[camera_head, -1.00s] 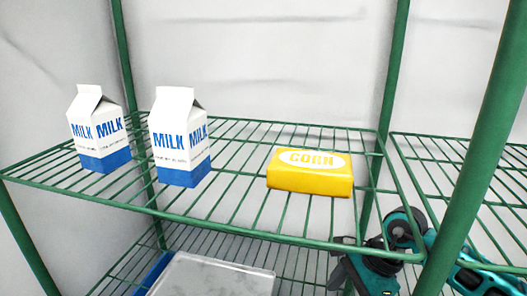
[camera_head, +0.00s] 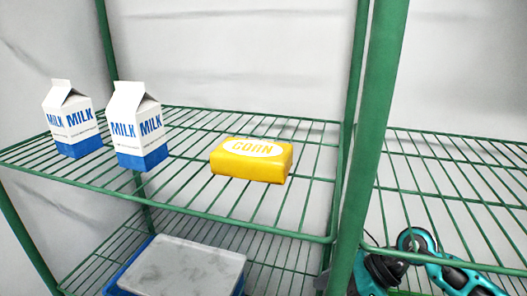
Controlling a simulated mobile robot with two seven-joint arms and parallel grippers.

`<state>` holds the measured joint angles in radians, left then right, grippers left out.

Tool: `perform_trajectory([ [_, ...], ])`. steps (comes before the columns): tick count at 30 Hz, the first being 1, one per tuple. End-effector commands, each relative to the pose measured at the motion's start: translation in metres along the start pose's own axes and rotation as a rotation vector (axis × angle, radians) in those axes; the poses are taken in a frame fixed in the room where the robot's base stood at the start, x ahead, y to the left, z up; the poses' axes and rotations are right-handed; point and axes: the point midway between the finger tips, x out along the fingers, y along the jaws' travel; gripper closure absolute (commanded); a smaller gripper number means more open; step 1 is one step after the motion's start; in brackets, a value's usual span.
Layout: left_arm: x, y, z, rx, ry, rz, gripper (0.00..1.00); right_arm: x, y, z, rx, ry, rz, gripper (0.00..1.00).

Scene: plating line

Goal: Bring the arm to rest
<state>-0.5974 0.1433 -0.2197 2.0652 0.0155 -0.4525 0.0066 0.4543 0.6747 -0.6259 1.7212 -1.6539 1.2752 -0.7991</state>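My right arm (camera_head: 440,270), teal and black, comes in at the lower right, below the level of the wire shelf. Its gripper end is mostly hidden behind the green post and cut off by the bottom edge. Only a dark bit of it (camera_head: 323,280) shows left of the post, so its fingers cannot be made out. My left arm and gripper are not in view.
Two milk cartons (camera_head: 71,120) (camera_head: 138,127) stand upright on the green wire shelf (camera_head: 200,200). A yellow corn box (camera_head: 250,160) lies right of them. A thick green post (camera_head: 373,130) stands before the right shelf (camera_head: 450,190), whose visible part is empty. A grey-lidded blue container (camera_head: 185,268) sits below.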

Motion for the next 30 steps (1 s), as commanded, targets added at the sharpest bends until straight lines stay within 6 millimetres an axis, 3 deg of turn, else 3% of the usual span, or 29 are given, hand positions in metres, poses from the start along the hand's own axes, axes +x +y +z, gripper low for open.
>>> perform_trajectory([
  [5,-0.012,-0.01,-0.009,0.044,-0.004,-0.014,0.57,0.003,0.015,0.043,0.413,-0.406,0.042,0.01],
  [9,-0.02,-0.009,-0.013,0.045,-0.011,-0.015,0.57,-0.011,0.018,0.076,0.814,-0.767,0.12,0.01],
  [13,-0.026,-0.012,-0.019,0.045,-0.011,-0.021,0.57,-0.032,0.014,0.086,1.226,-1.083,0.213,0.01],
  [17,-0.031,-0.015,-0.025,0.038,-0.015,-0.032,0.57,-0.047,0.007,0.065,1.666,-1.354,0.3,0.01],
  [20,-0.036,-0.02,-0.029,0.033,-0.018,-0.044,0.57,-0.05,0.008,0.03,2.04,-1.54,0.36,0.01],
  [24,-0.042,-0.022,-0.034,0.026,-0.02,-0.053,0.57,-0.039,0.029,-0.031,2.561,-1.741,0.423,0.01],
  [25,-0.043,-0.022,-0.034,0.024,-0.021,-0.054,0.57,-0.035,0.036,-0.042,-2.522,1.681,-0.411,0.01],
  [30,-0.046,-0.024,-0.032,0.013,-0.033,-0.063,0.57,-0.015,0.073,-0.086,-2.256,1.376,-0.345,0.01],
])
